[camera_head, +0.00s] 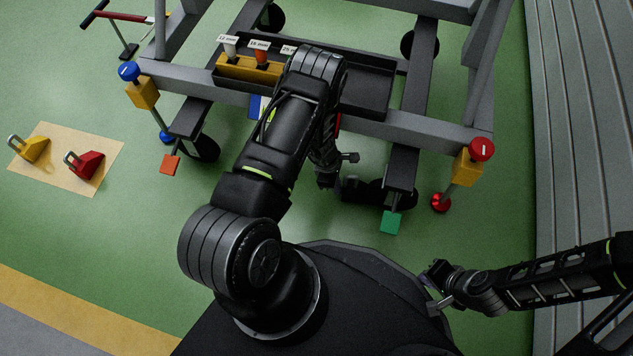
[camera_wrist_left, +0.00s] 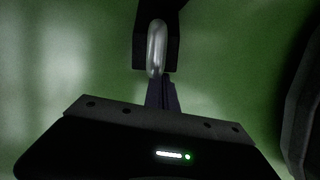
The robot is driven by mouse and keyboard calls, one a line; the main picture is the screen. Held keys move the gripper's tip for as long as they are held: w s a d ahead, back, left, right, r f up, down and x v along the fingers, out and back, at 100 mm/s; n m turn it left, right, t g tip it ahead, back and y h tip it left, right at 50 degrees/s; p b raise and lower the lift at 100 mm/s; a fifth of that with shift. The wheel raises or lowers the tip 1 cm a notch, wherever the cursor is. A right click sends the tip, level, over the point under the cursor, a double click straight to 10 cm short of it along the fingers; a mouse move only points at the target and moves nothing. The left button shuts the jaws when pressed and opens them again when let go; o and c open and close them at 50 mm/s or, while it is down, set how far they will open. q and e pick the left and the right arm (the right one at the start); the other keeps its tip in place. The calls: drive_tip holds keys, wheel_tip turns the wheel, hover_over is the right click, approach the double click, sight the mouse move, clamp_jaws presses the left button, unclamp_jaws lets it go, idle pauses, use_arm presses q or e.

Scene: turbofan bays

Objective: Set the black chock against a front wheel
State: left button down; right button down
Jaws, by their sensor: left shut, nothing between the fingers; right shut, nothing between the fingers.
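The black chock (camera_wrist_left: 142,40) with its silver loop handle (camera_wrist_left: 156,48) is in the left wrist view, just beyond my left fingertips (camera_wrist_left: 160,85). The fingers are shut and empty, close to the handle; contact is unclear. In the head view my left gripper (camera_head: 328,180) is low under the cart's front beam, partly hidden by my arm. A dark shape (camera_head: 354,188) beside it appears to be the chock, near the right front wheel (camera_head: 406,196); whether they touch is unclear. The left front wheel (camera_head: 206,149) is clear of it. My right gripper (camera_head: 433,290) is shut and empty.
The grey cart frame (camera_head: 440,130) carries a dark tray (camera_head: 365,92). A yellow chock (camera_head: 35,149) and a red chock (camera_head: 88,164) lie on a tan mat (camera_head: 60,172) at left. Green floor is open at lower left. A ribbed grey wall (camera_head: 580,120) bounds the right.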

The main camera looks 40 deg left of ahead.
idle(0.3)
use_arm(q)
drive_tip(key=s+a+p, duration=0.1)
drive_tip(key=a, duration=0.2)
drive_tip(key=s+a, duration=0.1)
drive_tip(key=a, duration=0.3)
drive_tip(key=s+a+r+p, duration=0.1)
drive_tip(key=a, duration=0.2)
drive_tip(key=shift+s+a+r+p, duration=0.1)
drive_tip(key=shift+s+a+p, duration=0.1)
drive_tip(key=shift+s+p, duration=0.15)
drive_tip(key=p+v, duration=0.6)
drive_tip(key=v, duration=1.2)
drive_tip(key=s+d+r+m+g+p, duration=0.1)
drive_tip(key=s+d+r+m+p, duration=0.3)
drive_tip(key=d+r+m+p, duration=0.1)
drive_tip(key=s+d+r+m+g+p, duration=0.1)
drive_tip(key=s+d+r+m+p, duration=0.2)
drive_tip(key=d+r+m+p, duration=0.2)
drive_tip(key=d+r+p, duration=0.3)
drive_tip(key=d+p, duration=0.1)
drive_tip(key=d, duration=0.2)
drive_tip(key=shift+s+d+r+y, duration=0.15)
drive_tip(key=shift+s+d+y, duration=0.05)
drive_tip(key=shift+s+y, duration=0.15)
